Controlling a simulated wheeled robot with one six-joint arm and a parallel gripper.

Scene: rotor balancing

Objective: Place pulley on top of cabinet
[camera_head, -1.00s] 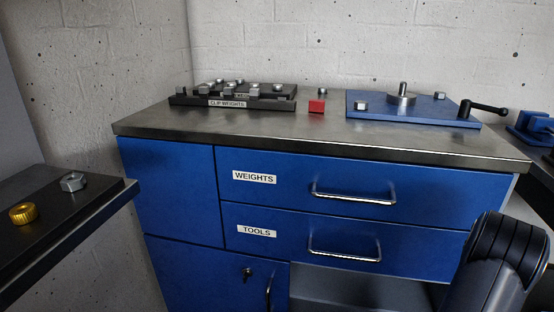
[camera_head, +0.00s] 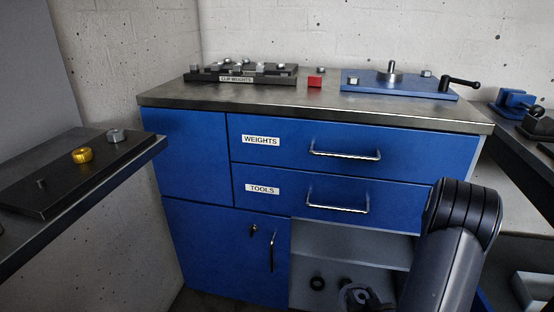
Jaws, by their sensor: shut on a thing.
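The cabinet (camera_head: 183,143) is blue with a grey metal top (camera_head: 300,104), drawers labelled WEIGHTS and TOOLS, a door at lower left and an open shelf at lower right. My arm shows at the right, in front of the cabinet, but its gripper jaws are not visible. I cannot make out a clear pulley. A dark grey rounded thing (camera_head: 358,298) shows at the bottom edge, partly cut off; I cannot tell whether it is the pulley, part of my arm or something on the shelf.
On the top stand a black clip-weights rack (camera_head: 240,75), a red block (camera_head: 315,81) and a blue plate (camera_head: 400,84) with an upright shaft and crank. The front strip of the top is clear. A bench with a gold knurled nut (camera_head: 82,155) juts in at left.

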